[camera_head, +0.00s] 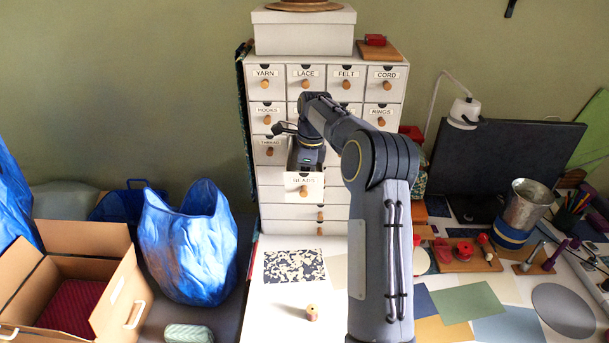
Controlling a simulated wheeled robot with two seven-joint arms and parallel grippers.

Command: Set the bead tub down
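No bead tub can be made out. The drawer labelled BEADS (304,186) in the white cabinet shows a wooden knob and looks pulled out towards me, and its front hides its inside. My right gripper (304,166) is just above and behind that drawer front, pointing down. Its fingertips are hidden, so I cannot tell whether it is open or what it holds. My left gripper is not in view.
The white cabinet (262,214) stands against the wall. On the white table (270,318) are a speckled sheet (295,266) and a wooden spool (312,313). A blue bag (187,245) and cardboard box (125,300) are left. A metal bucket (525,205) and coloured sheets are right.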

